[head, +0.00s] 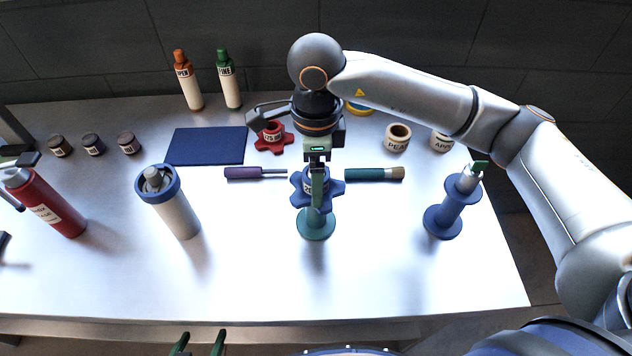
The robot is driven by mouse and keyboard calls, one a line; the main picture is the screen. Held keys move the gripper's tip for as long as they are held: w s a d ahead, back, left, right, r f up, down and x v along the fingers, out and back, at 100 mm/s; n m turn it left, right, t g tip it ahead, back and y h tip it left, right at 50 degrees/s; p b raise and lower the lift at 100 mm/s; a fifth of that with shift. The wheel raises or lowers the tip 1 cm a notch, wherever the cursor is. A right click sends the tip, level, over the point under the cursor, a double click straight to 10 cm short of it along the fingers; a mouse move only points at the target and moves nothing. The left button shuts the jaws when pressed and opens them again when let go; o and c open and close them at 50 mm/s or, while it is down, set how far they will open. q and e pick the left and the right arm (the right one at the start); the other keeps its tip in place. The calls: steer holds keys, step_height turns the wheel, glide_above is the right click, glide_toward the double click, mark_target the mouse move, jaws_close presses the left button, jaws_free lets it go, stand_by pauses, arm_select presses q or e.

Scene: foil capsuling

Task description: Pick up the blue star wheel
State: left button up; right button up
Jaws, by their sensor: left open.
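The blue star wheel (331,190) is a lobed blue piece with a pale label. It sits on top of a teal stand (316,226) near the middle of the table. My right gripper (317,192) points straight down over it, with its fingers at the wheel. One finger hides the other and part of the wheel, so I cannot tell whether it grips. My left gripper (200,344) is open at the bottom edge, in front of the table and far from the wheel; only its dark green fingertips show.
A red star wheel (273,134) lies behind the blue one. A purple-handled tool (245,173) and a teal brush (372,174) flank the stand. A blue-rimmed cylinder (176,208) stands left, a blue spool-like stand (447,211) right. The table's front is clear.

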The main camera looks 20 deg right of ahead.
jaws_close()
stand_by(0.7)
